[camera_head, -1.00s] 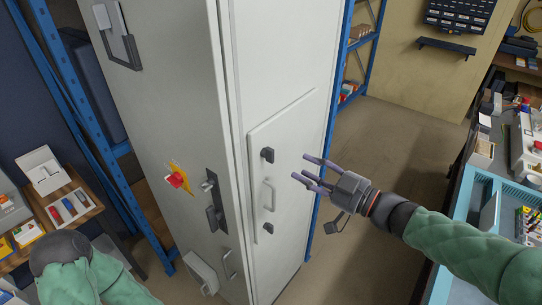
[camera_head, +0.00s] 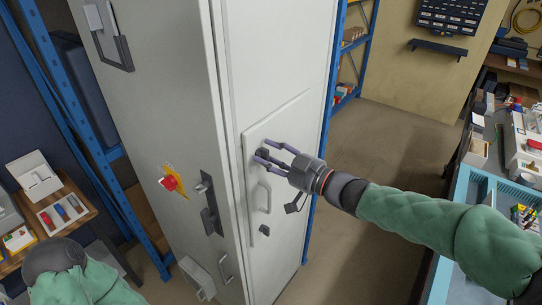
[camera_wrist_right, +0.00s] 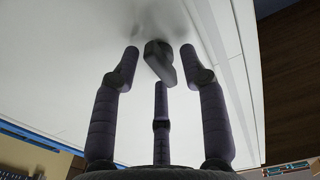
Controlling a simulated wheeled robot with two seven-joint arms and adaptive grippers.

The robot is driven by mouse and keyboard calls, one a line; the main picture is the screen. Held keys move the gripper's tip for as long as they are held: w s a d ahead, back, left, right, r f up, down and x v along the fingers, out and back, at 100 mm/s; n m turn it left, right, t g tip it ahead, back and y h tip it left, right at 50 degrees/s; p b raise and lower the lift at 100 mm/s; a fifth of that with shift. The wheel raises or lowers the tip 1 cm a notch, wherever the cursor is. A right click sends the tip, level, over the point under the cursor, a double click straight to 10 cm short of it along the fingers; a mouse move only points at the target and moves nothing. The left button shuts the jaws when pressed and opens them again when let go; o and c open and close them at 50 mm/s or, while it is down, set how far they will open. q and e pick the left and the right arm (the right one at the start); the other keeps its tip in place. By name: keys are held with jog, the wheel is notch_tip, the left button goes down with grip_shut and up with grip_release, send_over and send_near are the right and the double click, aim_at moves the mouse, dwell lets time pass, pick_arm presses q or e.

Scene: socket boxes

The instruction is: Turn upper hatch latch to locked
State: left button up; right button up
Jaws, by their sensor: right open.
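The upper hatch latch (camera_head: 262,154) is a small dark knob near the top of the hatch panel (camera_head: 285,125) on the white cabinet. My right gripper (camera_head: 264,151) is open, its fingertips around the latch and partly hiding it. In the right wrist view the latch (camera_wrist_right: 159,56) lies between the spread fingers of the gripper (camera_wrist_right: 159,65), with visible gaps on both sides and no clear contact. Its lever part slants down to the right there. My left gripper is not in view; only part of my left arm shows at the lower left.
Below on the hatch are a pale handle (camera_head: 264,196) and a lower dark latch (camera_head: 264,231). The cabinet's left face has a red switch on a yellow plate (camera_head: 171,183) and a dark door handle (camera_head: 210,207). A blue workbench (camera_head: 462,190) stands at right; floor between is clear.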

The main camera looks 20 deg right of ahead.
grip_shut()
jog(key=shift+n, duration=0.3)
jog(key=n+b, duration=0.2)
jog(key=n, duration=0.1)
jog(key=shift+n+b, duration=0.3)
jog(key=n+b, duration=0.1)
jog(key=n, duration=0.1)
jog(key=n+b, duration=0.1)
jog(key=n, duration=0.1)
jog(key=shift+s+a+n+b, duration=0.15)
jog(key=shift+n+b, duration=0.25)
jog(key=n+b, duration=0.3)
jog(key=n, duration=0.2)
jog(key=shift+s+a, duration=0.1)
jog(key=shift+a, duration=0.05)
jog(key=shift+n+b, duration=1.2)
jog(key=shift+n, duration=0.7)
